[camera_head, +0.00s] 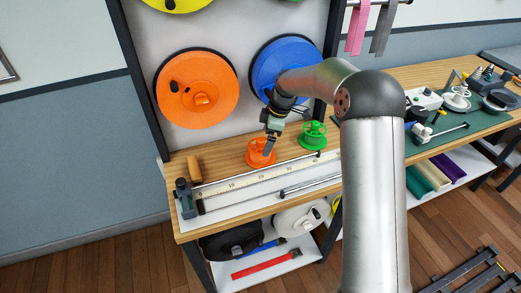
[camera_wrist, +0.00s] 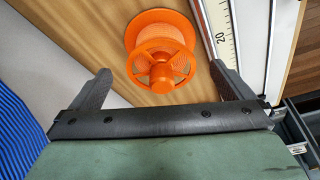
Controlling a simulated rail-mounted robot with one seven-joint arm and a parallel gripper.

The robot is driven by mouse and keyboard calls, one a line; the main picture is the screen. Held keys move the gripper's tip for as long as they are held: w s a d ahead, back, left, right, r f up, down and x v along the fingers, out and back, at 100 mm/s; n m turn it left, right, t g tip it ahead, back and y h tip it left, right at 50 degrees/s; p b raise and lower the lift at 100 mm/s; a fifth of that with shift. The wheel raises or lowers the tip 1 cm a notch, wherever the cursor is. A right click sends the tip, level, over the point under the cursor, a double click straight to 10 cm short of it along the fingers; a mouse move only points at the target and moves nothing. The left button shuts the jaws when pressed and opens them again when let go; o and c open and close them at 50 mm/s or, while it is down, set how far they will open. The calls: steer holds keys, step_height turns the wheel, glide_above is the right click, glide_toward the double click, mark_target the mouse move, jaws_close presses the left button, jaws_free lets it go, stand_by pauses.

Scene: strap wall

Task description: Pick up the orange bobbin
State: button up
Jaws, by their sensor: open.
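The orange bobbin (camera_head: 258,153) stands on the wooden bench top, behind the white ruler, in the head view. In the wrist view the orange bobbin (camera_wrist: 160,47) shows its spoked flange and hub, ahead of and between my spread fingers. My gripper (camera_head: 268,149) points down at the bobbin in the head view and overlaps its upper part there. In the wrist view my gripper (camera_wrist: 162,75) is open with nothing held. Whether a finger touches the bobbin cannot be told.
A green bobbin (camera_head: 313,135) stands to the right of the orange one. A white ruler (camera_head: 250,180) runs along the bench front. A wooden handle-like piece (camera_head: 194,168) stands at left. Large orange (camera_head: 215,101) and blue (camera_head: 270,62) discs hang on the panel behind.

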mark_target(260, 147)
steer(key=shift+a+p+x, duration=0.25)
steer(key=shift+p+x, duration=0.1)
steer(key=shift+x, duration=1)
steer(key=shift+a+p+x, duration=0.2)
steer(key=shift+p+x, duration=0.1)
steer(key=shift+x, duration=1.05)
steer(key=shift+r, duration=0.2)
steer(key=c, duration=1)
steer(key=shift+c, duration=0.2)
